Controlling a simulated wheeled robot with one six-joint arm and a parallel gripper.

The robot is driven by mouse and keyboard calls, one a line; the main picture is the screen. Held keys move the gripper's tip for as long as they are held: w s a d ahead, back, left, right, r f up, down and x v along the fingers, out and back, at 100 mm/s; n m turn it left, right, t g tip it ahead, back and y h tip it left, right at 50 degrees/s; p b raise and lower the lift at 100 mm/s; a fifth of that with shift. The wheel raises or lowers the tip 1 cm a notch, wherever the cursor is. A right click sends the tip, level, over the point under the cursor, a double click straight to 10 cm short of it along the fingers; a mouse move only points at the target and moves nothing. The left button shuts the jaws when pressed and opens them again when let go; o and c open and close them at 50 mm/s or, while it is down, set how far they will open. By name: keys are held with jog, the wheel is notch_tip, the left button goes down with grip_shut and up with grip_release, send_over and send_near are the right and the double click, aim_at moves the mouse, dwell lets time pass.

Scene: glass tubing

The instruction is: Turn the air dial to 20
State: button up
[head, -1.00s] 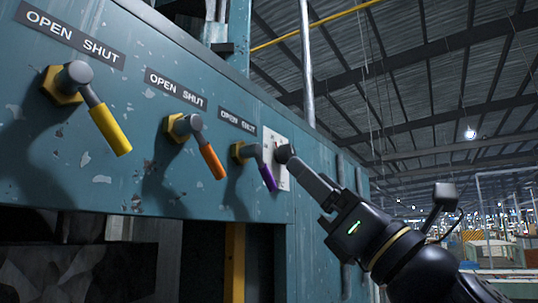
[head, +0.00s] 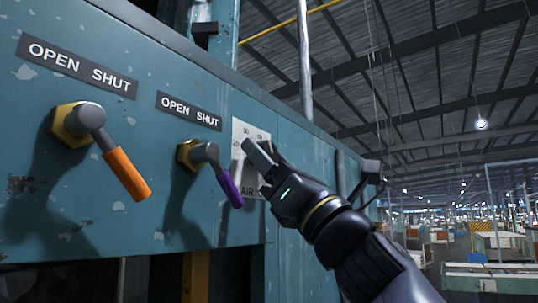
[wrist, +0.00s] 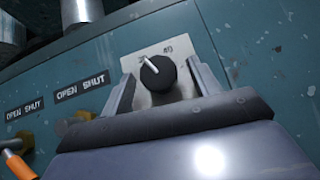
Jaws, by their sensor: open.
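The air dial (wrist: 158,75) is a round black knob with a white pointer line on a white plate (wrist: 133,62). In the wrist view the pointer tilts toward the upper left; the scale marks are too small to read surely. My gripper (wrist: 161,72) is open, with one finger on each side of the knob. Whether either finger touches it I cannot tell. In the head view my gripper (head: 256,150) is in front of the plate (head: 240,130), which carries the word AIR, and hides the knob.
Left of the plate on the blue panel (head: 100,185) are a purple-handled lever (head: 229,187) and an orange-handled lever (head: 127,175), each under an OPEN SHUT label. The purple handle hangs close to my gripper.

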jog(key=shift+c, duration=0.2)
jog(key=c, duration=0.9)
jog(key=shift+c, duration=0.2)
